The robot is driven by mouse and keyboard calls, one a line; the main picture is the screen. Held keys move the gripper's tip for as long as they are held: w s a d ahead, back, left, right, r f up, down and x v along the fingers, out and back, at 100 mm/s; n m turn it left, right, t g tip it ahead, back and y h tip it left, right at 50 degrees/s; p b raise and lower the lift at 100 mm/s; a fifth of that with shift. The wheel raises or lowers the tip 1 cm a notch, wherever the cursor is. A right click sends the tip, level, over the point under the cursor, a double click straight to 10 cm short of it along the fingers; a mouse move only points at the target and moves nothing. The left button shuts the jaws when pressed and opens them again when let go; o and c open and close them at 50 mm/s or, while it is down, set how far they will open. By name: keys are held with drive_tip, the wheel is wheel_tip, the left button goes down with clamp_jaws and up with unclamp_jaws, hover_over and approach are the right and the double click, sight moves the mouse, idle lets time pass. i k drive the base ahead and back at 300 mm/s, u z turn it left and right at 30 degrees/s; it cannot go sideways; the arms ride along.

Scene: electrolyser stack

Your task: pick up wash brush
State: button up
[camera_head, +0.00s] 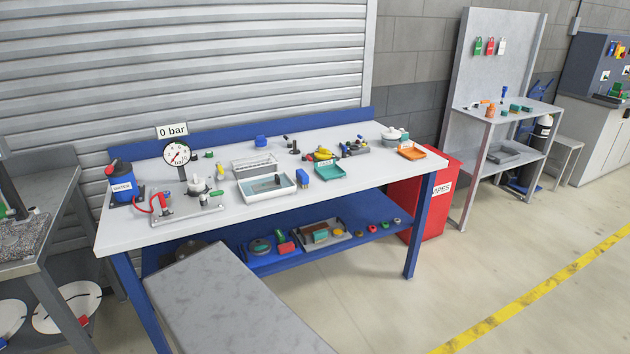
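I cannot pick out the wash brush with certainty; the items on the workbench (225,222) are small at this distance. A white tray (248,194) with a grey-teal inside stands near the middle of the bench, and a small dark item (277,180) shows in it. A blue upright item (302,174) stands just right of this tray. Another blue item (261,141) lies at the back edge. My gripper is not in view.
A grey flat-topped block (235,305) fills the front.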

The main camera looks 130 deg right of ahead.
sight(302, 178)
drive_tip(key=u, duration=0.6)
drive_tip(key=k, duration=0.15)
drive_tip(key=z, duration=2.55)
drive_tip(key=k, duration=0.2)
drive_tip(key=z, duration=1.7)
drive_tip(key=k, duration=0.65)
drive_tip(key=u, duration=0.15)
drive_tip(key=i, duration=0.2)
